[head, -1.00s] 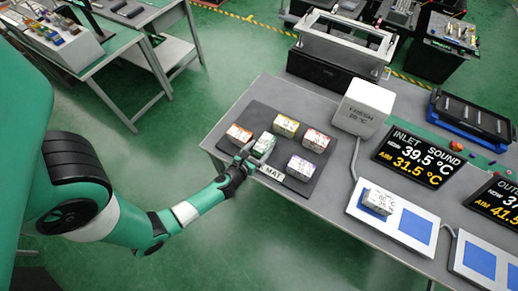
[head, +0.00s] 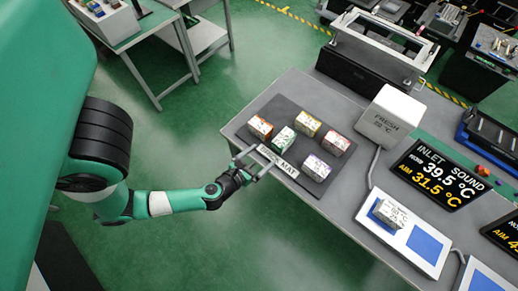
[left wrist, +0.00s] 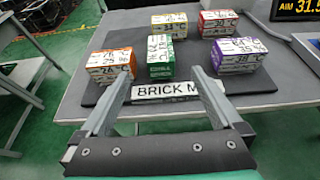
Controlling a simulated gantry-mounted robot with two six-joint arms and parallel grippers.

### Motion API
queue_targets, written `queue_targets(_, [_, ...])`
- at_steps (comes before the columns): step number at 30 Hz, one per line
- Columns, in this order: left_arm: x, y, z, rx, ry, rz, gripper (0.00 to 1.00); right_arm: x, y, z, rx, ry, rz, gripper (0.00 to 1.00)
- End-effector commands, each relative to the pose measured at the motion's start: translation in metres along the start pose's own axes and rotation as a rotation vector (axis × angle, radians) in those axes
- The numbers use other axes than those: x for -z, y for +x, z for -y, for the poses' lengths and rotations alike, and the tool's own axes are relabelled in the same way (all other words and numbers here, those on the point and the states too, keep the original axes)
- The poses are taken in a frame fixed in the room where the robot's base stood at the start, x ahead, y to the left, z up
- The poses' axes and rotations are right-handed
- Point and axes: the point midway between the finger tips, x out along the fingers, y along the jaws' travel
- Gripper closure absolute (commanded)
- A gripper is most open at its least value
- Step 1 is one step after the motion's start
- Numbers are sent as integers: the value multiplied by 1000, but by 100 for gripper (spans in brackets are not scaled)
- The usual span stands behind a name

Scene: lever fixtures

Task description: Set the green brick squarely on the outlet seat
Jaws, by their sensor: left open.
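The green brick (head: 283,138), white with green sides, stands on the dark brick mat (head: 338,186) in the front row, right of the orange one. In the left wrist view the green brick (left wrist: 160,58) stands beyond the mat's label, between the lines of my fingers and clear of them. My left gripper (head: 252,161) is open and empty at the mat's front edge; its fingers (left wrist: 160,76) also show in the wrist view. A panel with a blue square (head: 485,284) is cut off at the lower right; I cannot tell whether it is the outlet seat. My right gripper is not in view.
Orange (head: 260,127), yellow (head: 307,124), red (head: 335,143) and purple (head: 316,168) bricks share the mat. A whitish brick (head: 390,213) sits on the panel below the inlet display (head: 437,175). A white FRESH box (head: 391,117) stands behind, with a grey pipe beside it.

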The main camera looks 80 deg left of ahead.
Motion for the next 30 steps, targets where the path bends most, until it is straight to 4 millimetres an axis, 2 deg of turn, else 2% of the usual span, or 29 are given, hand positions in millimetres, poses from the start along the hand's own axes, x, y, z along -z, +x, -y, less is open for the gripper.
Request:
queue_targets(4, [0,-8,0,1,-1,1,1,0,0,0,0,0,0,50])
queue_targets(16, [-1,-9,0,0,0,4,1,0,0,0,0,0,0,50])
queue_targets(19, [-18,-4,13,31,25,51,1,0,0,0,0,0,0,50])
queue_targets(20, [-30,-2,22,49,42,84,1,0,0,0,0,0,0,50])
queue_targets(22, [-70,4,51,110,110,201,1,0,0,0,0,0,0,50])
queue_targets(23, [-93,4,67,139,151,269,1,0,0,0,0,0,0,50])
queue_targets(25, [-157,-1,109,202,276,468,1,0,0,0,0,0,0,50])
queue_targets(28, [-256,-32,170,227,518,813,1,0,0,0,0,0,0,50])
queue_targets(29, [-285,-47,186,213,601,922,1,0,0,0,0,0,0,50])
queue_targets(30, [-322,-69,207,173,722,1071,1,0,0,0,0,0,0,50])
